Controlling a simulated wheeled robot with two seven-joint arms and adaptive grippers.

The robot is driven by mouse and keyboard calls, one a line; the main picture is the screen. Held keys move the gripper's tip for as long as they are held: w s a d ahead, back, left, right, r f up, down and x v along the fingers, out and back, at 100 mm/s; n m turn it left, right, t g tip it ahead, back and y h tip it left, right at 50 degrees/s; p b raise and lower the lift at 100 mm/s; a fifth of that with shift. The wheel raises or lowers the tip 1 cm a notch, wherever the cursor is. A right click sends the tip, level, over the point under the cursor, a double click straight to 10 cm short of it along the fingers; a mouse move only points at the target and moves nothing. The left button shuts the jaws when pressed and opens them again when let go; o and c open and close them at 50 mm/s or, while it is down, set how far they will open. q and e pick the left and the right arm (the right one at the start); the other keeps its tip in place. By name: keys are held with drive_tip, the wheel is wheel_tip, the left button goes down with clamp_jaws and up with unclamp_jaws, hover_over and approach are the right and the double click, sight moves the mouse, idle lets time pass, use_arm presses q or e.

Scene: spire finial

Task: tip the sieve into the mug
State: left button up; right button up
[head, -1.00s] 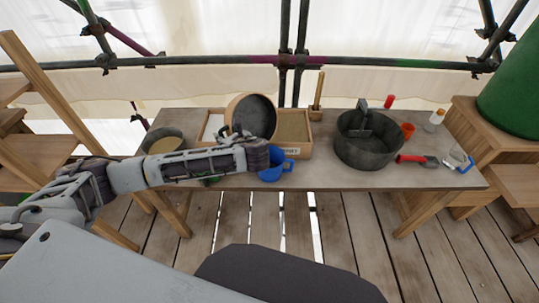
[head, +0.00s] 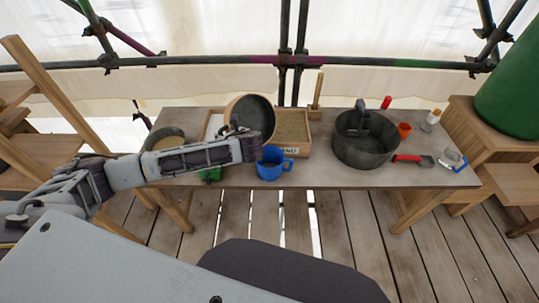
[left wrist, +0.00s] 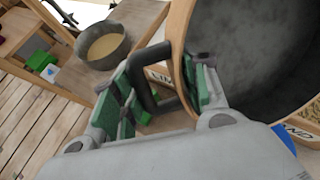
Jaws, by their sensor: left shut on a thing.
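The sieve (head: 252,113) has a round wooden rim and a dark inside. It is tilted steeply, nearly on edge, with its dark face towards me. My left gripper (head: 236,131) holds it at its lower left. In the left wrist view the fingers (left wrist: 162,92) are around its dark loop handle (left wrist: 146,92), beside the wooden rim (left wrist: 181,45). The blue mug (head: 269,165) stands upright near the table's front edge, just below and right of the sieve. Only a blue sliver of it (left wrist: 285,138) shows in the left wrist view. What the sieve and mug contain is unclear.
Lettered wooden trays (head: 292,133) stand behind the sieve. A bowl of pale material (head: 165,139) is at the left, a large dark pot (head: 365,148) at the right. The table between mug and pot is clear.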

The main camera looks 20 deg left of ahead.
use_arm(q)
drive_tip(key=w+a+f+n+g+h+p, duration=0.1)
drive_tip(key=w+a+f+g+h+p, duration=0.4)
drive_tip(key=a+h, duration=0.4)
drive_tip(key=shift+w+f+g+h, duration=0.15)
drive_tip(key=shift+f+g+h, duration=0.25)
drive_tip(key=shift+f, duration=0.8)
idle(2.1)
idle(0.4)
